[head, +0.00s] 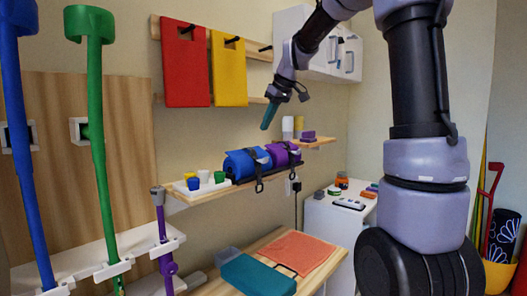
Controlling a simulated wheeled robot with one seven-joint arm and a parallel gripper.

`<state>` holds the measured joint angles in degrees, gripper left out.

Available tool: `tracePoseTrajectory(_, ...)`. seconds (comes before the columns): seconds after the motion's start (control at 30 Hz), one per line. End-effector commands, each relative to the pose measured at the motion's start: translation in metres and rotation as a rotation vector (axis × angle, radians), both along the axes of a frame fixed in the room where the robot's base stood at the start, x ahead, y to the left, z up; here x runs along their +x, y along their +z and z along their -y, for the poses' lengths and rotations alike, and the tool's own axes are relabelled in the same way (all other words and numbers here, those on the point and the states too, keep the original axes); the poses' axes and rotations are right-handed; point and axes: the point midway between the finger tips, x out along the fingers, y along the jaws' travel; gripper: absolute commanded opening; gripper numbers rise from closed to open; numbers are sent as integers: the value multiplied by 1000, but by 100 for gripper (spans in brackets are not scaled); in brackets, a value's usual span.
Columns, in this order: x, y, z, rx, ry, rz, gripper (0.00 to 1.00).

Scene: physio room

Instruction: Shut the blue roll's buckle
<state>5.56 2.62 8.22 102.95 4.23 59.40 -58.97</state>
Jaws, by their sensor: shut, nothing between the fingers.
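The blue roll (240,162) lies on a wall shelf, in the middle of the head view. A dark strap goes round it. A black strap end with a loop-like buckle part (259,186) hangs down in front of the shelf edge below it. The buckle is too small to make out whether its parts are joined. My gripper (267,125) points down, with teal fingers closed together and empty. It is in the air above the rolls and apart from them.
A purple roll (283,154) with its own hanging strap lies right beside the blue one. Red (185,65) and yellow (228,70) mats hang behind. A lower bench holds an orange towel (298,252).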

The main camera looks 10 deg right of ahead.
Motion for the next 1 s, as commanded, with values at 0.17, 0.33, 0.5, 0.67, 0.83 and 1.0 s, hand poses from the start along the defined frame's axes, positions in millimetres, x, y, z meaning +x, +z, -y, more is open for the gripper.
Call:
tracePoseTrajectory(0.17, 3, -8, -3, 0, 1, -3, 0)
tracePoseTrajectory(0.33, 14, -33, -11, 0, 2, -6, 0)
tracePoseTrajectory(0.5, 28, -66, -22, 0, 1, -6, 0)
tracePoseTrajectory(0.67, 39, -91, -29, 0, 0, -2, 0)
tracePoseTrajectory(0.83, 17, -92, -12, -1, -4, -1, 0)
tracePoseTrajectory(1.0, 9, -94, -6, -1, -4, -1, 0)
